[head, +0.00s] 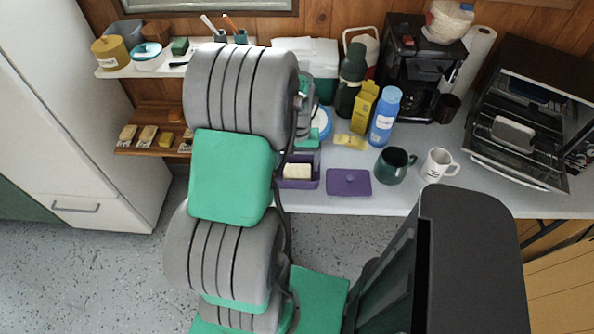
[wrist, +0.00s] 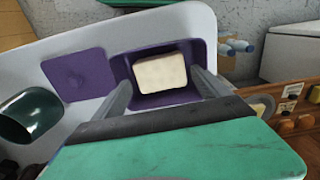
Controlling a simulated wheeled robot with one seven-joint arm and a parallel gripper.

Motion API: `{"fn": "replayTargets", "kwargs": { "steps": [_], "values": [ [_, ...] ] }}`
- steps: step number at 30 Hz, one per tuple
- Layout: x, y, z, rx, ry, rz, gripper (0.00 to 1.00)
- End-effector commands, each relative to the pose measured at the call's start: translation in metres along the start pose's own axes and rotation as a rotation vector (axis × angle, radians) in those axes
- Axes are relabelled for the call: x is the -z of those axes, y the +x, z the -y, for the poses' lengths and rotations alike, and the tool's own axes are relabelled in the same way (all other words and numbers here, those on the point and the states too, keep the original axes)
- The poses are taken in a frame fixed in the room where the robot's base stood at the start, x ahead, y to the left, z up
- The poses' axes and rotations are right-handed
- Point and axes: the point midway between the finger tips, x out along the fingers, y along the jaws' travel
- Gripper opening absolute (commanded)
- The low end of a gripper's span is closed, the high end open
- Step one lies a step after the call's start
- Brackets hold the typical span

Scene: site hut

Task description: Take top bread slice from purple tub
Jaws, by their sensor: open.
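The purple tub (head: 298,184) stands open near the front edge of the white table, partly hidden by my arm in the head view. It also shows in the wrist view (wrist: 122,68). The pale top bread slice (wrist: 161,72) lies in it, and a bit of the slice shows in the head view (head: 297,171). Whether more slices lie beneath cannot be seen. My gripper (wrist: 160,88) is open and empty over the tub, with one finger on each side of the slice in the wrist view. In the head view my gripper is mostly hidden behind my arm.
The purple lid (head: 349,182) lies flat beside the tub. A dark green mug (head: 395,165), a white mug (head: 439,165), a blue bottle (head: 384,116) and a yellow carton (head: 363,108) stand to the right. An open toaster oven (head: 520,115) is at far right.

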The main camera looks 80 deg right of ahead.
Motion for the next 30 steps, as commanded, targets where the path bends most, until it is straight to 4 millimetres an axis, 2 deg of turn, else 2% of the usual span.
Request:
{"fn": "replayTargets", "kwargs": {
  "steps": [4, 11, 30],
  "values": [
    [0.0, 0.02, 0.0, 0.0, 0.0, 0.002, 0.85],
    [0.0, 0.023, 0.001, 0.0, 0.0, 0.0, 0.85],
    [0.0, 0.022, 0.001, 0.0, -0.001, -0.001, 0.35]
  ]
}}
